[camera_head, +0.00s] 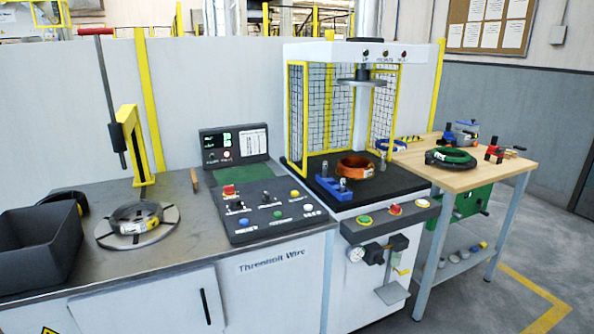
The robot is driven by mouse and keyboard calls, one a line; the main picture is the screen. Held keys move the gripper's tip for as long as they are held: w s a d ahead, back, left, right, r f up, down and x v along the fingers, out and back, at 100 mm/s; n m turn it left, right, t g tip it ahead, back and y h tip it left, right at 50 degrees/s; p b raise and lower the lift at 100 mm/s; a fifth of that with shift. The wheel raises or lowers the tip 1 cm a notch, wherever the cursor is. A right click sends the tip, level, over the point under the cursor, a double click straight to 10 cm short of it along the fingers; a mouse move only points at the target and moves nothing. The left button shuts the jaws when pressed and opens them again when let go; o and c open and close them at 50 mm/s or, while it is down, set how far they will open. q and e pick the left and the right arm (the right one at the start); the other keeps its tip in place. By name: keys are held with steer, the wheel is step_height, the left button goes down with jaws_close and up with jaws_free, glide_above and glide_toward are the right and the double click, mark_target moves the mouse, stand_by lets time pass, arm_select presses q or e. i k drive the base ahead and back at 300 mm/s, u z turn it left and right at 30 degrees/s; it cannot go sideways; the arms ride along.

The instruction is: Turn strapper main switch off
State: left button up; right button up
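A black sloped control panel (268,209) stands on the grey worktop in the middle of the view. Other small knobs and coloured buttons share the panel. A display unit (234,144) behind it is lit, with green marks on its screen. Neither of my grippers is in view, and nothing covers the panel.
A press with yellow mesh guards (359,110) holds an orange coil (355,167). A wrapped coil (136,216) lies on a round plate at left, beside a dark bin (38,250). A wooden table (468,176) at right holds a green-topped coil (451,157) and tools.

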mark_target(229, 191)
steer(key=z, duration=0.05)
steer(key=i, duration=1.25)
steer(key=u, duration=0.5)
